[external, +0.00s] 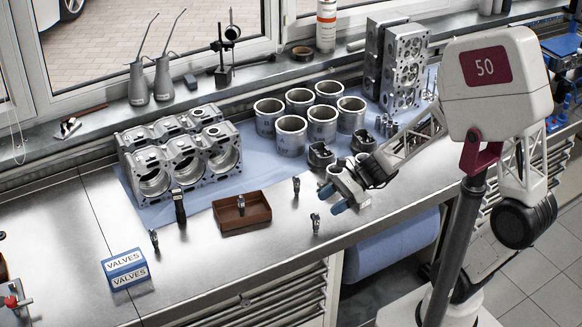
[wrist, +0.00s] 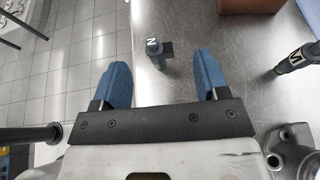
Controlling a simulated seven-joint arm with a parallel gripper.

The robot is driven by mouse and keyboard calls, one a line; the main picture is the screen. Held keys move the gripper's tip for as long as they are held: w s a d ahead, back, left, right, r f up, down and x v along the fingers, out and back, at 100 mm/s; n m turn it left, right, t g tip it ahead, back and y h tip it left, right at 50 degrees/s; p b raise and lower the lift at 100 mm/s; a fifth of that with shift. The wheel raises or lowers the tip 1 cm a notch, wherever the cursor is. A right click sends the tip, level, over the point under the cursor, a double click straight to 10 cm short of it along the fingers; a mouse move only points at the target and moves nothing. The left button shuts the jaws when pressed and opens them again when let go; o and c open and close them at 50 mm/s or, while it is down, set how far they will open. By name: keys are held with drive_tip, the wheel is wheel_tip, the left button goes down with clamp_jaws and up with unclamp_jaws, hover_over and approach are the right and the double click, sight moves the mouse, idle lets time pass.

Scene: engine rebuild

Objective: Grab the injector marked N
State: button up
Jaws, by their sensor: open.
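The injector marked N (wrist: 158,58) stands upright on the steel bench, with its white letter facing up in the wrist view. It appears between the two blue fingertips, a little left of centre. In the external view it seems to be the small injector (external: 315,222) near the bench's front edge. My gripper (wrist: 161,66) is open and empty; the external view shows it (external: 333,199) just to the right of that injector. A second injector (wrist: 292,62), whose letter looks like M, stands to the right in the wrist view, outside the fingers.
A brown tray (external: 258,222) holding one injector (external: 241,204) lies beyond. Cylinder liners (external: 290,136) and the engine block stand behind. The bench's front edge is close.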

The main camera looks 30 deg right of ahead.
sight(315, 223)
drive_tip(key=shift+x, duration=1.3)
drive_tip(key=shift+a, duration=0.1)
drive_tip(key=shift+x, duration=2.5)
drive_tip(key=shift+s, duration=0.2)
drive_tip(key=shift+c, duration=0.2)
drive_tip(key=c, duration=1)
